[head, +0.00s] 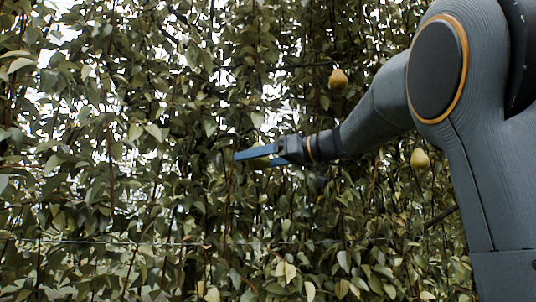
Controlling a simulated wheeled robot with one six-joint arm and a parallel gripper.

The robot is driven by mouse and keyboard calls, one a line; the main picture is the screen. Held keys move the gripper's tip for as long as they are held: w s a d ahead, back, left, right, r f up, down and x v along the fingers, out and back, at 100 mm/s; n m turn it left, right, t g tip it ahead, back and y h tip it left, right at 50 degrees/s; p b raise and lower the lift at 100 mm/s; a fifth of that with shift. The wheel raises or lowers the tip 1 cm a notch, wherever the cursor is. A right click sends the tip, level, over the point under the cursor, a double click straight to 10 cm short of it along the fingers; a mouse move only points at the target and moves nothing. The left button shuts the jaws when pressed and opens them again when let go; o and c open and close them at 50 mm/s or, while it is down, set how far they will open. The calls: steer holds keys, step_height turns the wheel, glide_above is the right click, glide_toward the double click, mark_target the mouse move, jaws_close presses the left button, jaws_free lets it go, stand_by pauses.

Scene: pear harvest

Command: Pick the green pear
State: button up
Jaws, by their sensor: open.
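Another yellow-green pear (420,159) hangs farther right, below my forearm.
A brownish-orange pear (338,79) hangs above my wrist on a thin branch. Dense leaves (130,150) and thin stems fill the view around my gripper. A thin wire (130,243) runs across the lower foliage.

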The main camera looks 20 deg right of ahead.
steer(key=p+x, duration=0.1)
steer(key=x, duration=0.2)
steer(key=c, duration=1.2)
steer(key=shift+s+p, duration=0.3)
steer(key=shift+p, duration=0.15)
steer(key=shift+c, duration=0.2)
steer(key=shift+s+f+m+g+h+p, duration=0.1)
steer(key=shift+s+m+g+h+p, duration=0.2)
steer(key=shift+m+g+p, duration=0.2)
steer(key=shift+f, duration=0.1)
steer(key=shift+s+m+g+h+p, duration=0.3)
steer(key=shift+s+p, duration=0.05)
steer(key=shift+p, duration=0.4)
